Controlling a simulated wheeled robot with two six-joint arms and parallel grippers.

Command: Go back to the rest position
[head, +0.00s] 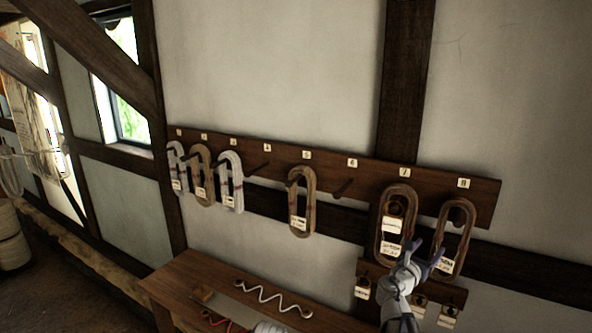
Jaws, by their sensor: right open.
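My right gripper (426,252) comes up from the bottom right, its jaws open with nothing seen between them. It is in front of the lower ends of two brown rope coils, one under label 7 (380,225) and one under label 8 (469,238). I cannot tell whether it touches either coil. My left gripper is not clearly in view.
A wooden peg board (335,169) with numbered labels runs along the wall. More coils hang at its left and middle; pegs 4 and 6 are bare. A smaller board (372,267) with tags is below. A bench (185,284) holds a wavy white cord (270,295).

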